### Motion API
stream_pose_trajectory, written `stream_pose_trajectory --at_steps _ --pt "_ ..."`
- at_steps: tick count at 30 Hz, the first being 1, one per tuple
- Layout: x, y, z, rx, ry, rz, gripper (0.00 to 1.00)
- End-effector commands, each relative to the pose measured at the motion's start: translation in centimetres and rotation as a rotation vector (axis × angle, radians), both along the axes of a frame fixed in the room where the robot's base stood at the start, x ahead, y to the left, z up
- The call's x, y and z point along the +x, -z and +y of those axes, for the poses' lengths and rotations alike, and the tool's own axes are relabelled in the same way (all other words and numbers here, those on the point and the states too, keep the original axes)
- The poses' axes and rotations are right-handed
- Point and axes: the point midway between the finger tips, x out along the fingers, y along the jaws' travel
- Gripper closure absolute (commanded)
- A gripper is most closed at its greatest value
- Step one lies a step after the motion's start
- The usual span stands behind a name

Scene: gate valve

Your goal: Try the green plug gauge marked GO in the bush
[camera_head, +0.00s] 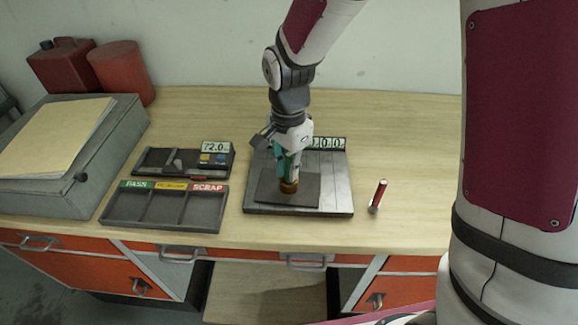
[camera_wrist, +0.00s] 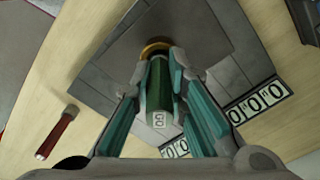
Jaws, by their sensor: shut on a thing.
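The green plug gauge (camera_wrist: 159,98) is between the teal-padded fingers of my gripper (camera_wrist: 163,85), with a light end label reading GO. My gripper (camera_head: 289,165) is shut on it and points down over the grey plate. The brass bush (camera_head: 289,187) stands on the dark pad of the plate, directly below the gripper. In the wrist view the bush (camera_wrist: 155,48) shows as a brass ring around the far end of the gauge. The fingers hide part of the gauge, and I cannot tell how deep it sits in the bush.
A red plug gauge (camera_head: 379,194) stands on the bench right of the grey plate (camera_head: 335,195). A number display (camera_head: 327,143) sits at the plate's back. The bench front right is clear.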

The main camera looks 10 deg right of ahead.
Motion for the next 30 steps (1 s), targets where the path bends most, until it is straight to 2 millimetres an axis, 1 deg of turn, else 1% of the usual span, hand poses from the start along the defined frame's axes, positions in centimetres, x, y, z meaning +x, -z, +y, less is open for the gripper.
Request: stream_pose_trajectory --at_steps 11,30 --pt "0.0 -0.2 0.0 0.001 0.000 -0.001 1.00" --pt "0.0 -1.9 0.0 0.001 0.000 -0.001 1.00"
